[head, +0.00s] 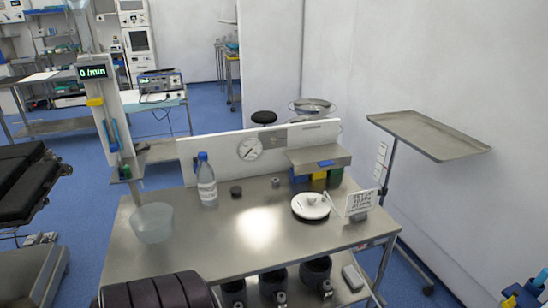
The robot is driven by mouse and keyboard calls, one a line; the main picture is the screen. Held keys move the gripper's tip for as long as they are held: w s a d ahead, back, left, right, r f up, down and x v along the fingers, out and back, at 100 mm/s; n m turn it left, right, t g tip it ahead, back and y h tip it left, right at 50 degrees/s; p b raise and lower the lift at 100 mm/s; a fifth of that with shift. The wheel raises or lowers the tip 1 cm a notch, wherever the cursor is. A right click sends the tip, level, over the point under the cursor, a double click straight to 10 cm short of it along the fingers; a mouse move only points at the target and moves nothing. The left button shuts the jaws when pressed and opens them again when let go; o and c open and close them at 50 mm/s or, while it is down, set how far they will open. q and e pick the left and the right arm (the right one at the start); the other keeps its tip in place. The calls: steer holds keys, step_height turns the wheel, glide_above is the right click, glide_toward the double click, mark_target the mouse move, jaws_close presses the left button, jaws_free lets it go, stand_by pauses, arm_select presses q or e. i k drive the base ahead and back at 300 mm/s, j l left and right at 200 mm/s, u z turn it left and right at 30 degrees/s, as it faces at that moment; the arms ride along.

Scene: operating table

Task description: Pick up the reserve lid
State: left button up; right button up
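A white round lid (311,206) with a raised knob lies flat on the right part of the steel table (262,250). I take it for the reserve lid, though no label on it can be read. A small dark round cap (236,191) and a small grey metal piece (275,183) sit farther back on the table. Neither of my grippers can be made out in the head view.
A clear bowl (152,223) and a water bottle (207,182) stand on the table's left side. A raised shelf (318,159) with coloured bins is behind the lid. Dark canisters (272,284) sit below. A tray stand (428,134) is at right. The table's front middle is clear.

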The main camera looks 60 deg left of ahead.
mark_target(307, 206)
steer(key=j+u, duration=0.15)
steer(key=u, duration=1.4)
steer(key=l+u, duration=0.25)
steer(key=l, duration=0.65)
steer(key=l+u, duration=0.2)
steer(key=l, duration=0.7)
steer(key=k, duration=0.05)
